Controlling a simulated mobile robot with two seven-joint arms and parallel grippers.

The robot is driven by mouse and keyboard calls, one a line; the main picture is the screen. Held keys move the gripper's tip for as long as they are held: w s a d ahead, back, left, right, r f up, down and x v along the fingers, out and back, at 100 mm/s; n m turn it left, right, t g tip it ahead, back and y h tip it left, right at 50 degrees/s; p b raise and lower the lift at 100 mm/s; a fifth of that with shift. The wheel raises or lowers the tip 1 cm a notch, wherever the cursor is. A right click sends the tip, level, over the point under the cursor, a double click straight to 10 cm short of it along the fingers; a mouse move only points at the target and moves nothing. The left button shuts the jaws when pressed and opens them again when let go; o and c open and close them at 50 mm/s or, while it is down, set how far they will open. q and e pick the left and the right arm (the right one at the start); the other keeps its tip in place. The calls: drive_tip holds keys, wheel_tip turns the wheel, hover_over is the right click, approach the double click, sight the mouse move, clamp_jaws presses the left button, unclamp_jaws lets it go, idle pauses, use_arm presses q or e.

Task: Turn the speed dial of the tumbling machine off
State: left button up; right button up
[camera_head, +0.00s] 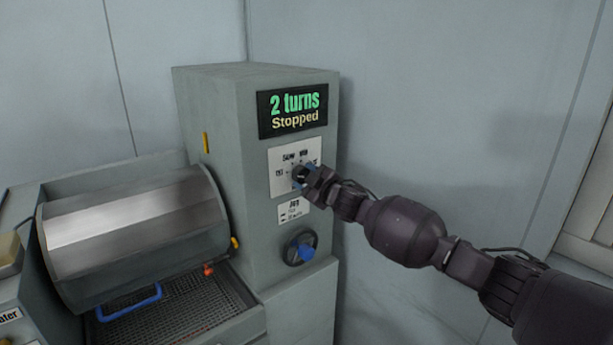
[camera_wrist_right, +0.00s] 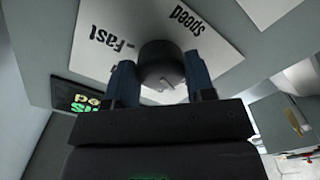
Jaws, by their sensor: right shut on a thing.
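The tumbling machine (camera_head: 205,120) is a grey cabinet with a metal drum (camera_head: 135,235) at its left. Its display (camera_head: 293,107) reads "2 turns" and "Stopped". The white dial plate (camera_head: 284,183) is below the display, and it also shows in the right wrist view (camera_wrist_right: 95,35). My right gripper (camera_head: 306,174) is at this plate and covers most of the dial. In the right wrist view the dark round speed dial (camera_wrist_right: 161,68) sits between the two blue-grey fingers, which are shut on it. The dial's pointer setting is hidden. My left gripper is out of view.
A lower dark wheel with a blue knob (camera_head: 307,252) is on the cabinet front below a small label (camera_head: 293,211). A blue handle (camera_head: 130,303) lies by the drum over a mesh tray (camera_head: 190,312). Plain walls stand behind, with free room right of the cabinet.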

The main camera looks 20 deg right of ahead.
drive_tip(key=shift+n, duration=0.6)
drive_tip(key=o, duration=0.9)
drive_tip(key=shift+s, duration=0.1)
drive_tip(key=v, duration=1)
drive_tip(key=shift+s+d, duration=0.15)
drive_tip(key=shift+s, duration=0.2)
